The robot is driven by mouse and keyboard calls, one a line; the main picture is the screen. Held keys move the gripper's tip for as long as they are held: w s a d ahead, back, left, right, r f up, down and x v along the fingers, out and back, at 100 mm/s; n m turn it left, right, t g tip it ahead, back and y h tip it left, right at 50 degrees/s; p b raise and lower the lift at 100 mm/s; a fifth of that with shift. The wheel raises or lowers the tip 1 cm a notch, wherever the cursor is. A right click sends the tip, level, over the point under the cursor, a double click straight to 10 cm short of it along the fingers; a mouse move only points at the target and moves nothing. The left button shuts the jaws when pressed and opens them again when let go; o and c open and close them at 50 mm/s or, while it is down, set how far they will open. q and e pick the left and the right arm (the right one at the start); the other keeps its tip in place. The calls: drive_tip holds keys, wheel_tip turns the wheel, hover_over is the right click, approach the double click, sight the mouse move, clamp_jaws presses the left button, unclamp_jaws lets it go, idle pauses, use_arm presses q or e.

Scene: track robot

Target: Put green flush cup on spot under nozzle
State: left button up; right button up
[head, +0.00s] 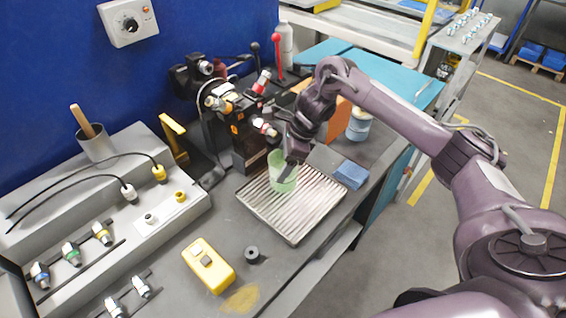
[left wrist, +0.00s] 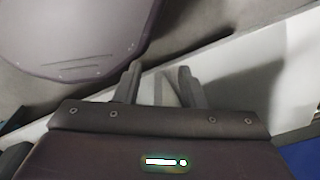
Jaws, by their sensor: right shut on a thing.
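The green flush cup (head: 280,182) is translucent and looks upright, at the back part of the ribbed metal tray (head: 312,217). My right gripper (head: 287,166) is shut on the cup, and its fingers hide part of the cup's right side. I cannot tell whether the cup's base touches the tray. A dark nozzle unit (head: 243,130) stands just behind the cup, and the nozzle itself is hard to make out. My left gripper (left wrist: 160,85) shows only in the left wrist view, with its two fingers apart and nothing between them.
A blue block (head: 350,174) lies at the tray's right edge. A yellow device (head: 208,265) and a small black ring (head: 252,253) lie left of the tray. A bluish jar (head: 359,124) and an orange item stand behind my right wrist. The tray's front part is clear.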

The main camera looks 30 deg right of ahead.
drive_tip(key=shift+f, duration=0.7)
drive_tip(key=shift+f, duration=0.15)
drive_tip(key=o, duration=1)
drive_tip(key=shift+r, duration=0.35)
drive_tip(key=p+v, duration=0.1)
drive_tip(key=v, duration=1)
drive_tip(key=shift+s+d+r+p, duration=0.15)
drive_tip(key=shift+d+r+p, duration=0.1)
drive_tip(key=shift+r+p, duration=0.1)
